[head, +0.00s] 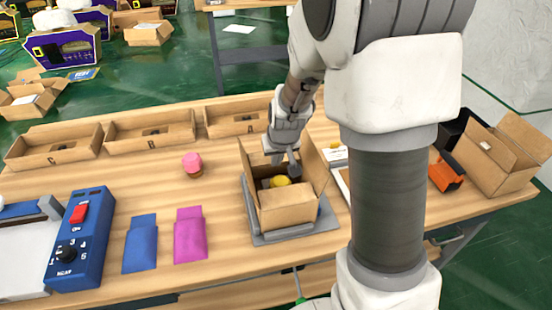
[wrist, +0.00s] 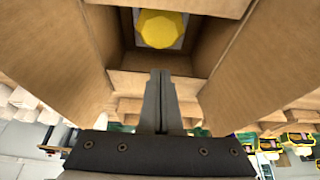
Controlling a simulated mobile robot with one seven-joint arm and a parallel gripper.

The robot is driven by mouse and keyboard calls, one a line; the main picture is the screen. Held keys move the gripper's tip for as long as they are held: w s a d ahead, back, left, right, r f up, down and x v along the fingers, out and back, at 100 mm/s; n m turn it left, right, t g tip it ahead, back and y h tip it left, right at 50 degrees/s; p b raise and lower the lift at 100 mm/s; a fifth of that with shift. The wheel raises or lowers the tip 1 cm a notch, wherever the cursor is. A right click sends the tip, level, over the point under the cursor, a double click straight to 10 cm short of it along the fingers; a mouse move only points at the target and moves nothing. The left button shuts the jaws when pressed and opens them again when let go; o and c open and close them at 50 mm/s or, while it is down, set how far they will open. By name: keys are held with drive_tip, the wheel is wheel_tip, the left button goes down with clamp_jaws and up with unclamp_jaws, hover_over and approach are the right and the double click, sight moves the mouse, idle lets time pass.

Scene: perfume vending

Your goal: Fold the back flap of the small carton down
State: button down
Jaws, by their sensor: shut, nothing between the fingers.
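The small carton (head: 288,211) stands open on a grey base (head: 254,237). A yellow object (head: 280,181) sits inside, and it shows in the wrist view (wrist: 158,29). The left flap (head: 247,165) and right flap (head: 317,166) stand up; both flank my gripper in the wrist view. My gripper (head: 294,167) is at the carton's back part, fingers pointing down. In the wrist view its fingers (wrist: 159,75) are shut and empty, in front of a brown cardboard strip (wrist: 125,84) at the back side. My gripper hides much of the back flap, so its angle is unclear.
Labelled trays (head: 150,135) line the back edge. A blue control box (head: 80,240) is farther left. An orange item (head: 446,174) and another open carton (head: 495,160) stand right.

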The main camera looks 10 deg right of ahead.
idle(0.8)
drive_tip(key=shift+w+r+p, duration=0.45)
drive_tip(key=shift+w+r, duration=0.15)
drive_tip(key=shift+w, duration=0.1)
wheel_tip(320, 180, up, 4)
drive_tip(key=p, duration=0.2)
drive_tip(key=shift+p, duration=0.4)
drive_tip(key=s+r, duration=0.7)
drive_tip(key=shift+w+r+g, duration=0.8)
drive_tip(key=shift+w+r, duration=0.15)
drive_tip(key=shift+w, duration=1.25)
drive_tip(key=x, duration=1.2)
drive_tip(key=shift+s+d+f+b, duration=0.2)
drive_tip(key=shift+s+f+b, duration=0.05)
drive_tip(key=shift+s+b, duration=0.1)
drive_tip(key=shift+f, duration=0.8)
